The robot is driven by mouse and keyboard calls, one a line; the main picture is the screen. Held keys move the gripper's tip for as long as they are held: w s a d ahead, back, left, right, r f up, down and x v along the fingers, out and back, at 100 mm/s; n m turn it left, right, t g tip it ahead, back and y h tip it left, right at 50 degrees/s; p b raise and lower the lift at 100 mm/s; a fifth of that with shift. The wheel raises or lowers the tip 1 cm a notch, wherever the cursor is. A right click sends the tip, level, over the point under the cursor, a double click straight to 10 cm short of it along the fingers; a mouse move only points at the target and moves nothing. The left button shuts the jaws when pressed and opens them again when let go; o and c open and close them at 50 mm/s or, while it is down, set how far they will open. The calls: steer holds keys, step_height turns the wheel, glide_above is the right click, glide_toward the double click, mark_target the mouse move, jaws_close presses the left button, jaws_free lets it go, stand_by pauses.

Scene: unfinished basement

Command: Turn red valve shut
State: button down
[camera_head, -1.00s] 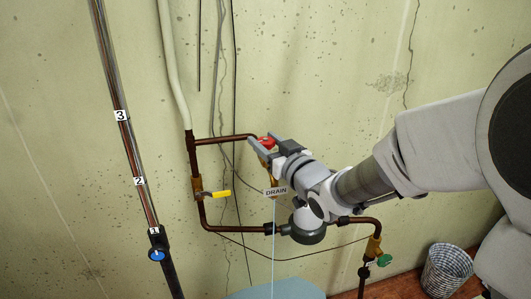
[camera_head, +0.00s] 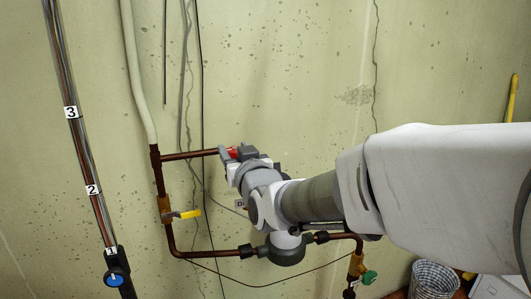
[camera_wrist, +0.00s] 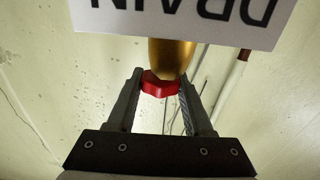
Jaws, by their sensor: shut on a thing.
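The red valve handle (camera_head: 233,153) sits at the right end of the upper copper pipe, on the wall. My gripper (camera_head: 229,154) is at it, with its fingers on either side of the handle. In the wrist view the red handle (camera_wrist: 160,84) lies between the two fingertips (camera_wrist: 161,88) of my gripper, which is shut on it. A brass valve body (camera_wrist: 172,58) shows just beyond the handle. A white tag reading DRAIN (camera_wrist: 185,18) hangs across the top of the wrist view, upside down. My arm hides most of the valve in the head view.
A yellow-handled valve (camera_head: 186,214) is on the left pipe. A green-handled valve (camera_head: 369,277) is at lower right. A pipe with number labels and a blue knob (camera_head: 116,279) stands at left. A patterned basket (camera_head: 434,279) is on the floor at lower right.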

steer(key=shift+c, duration=1.5)
jaws_free()
steer(key=shift+s, duration=0.15)
steer(key=b+v, duration=0.2)
steer(key=v, duration=1.5)
steer(key=shift+s+d+r, duration=0.1)
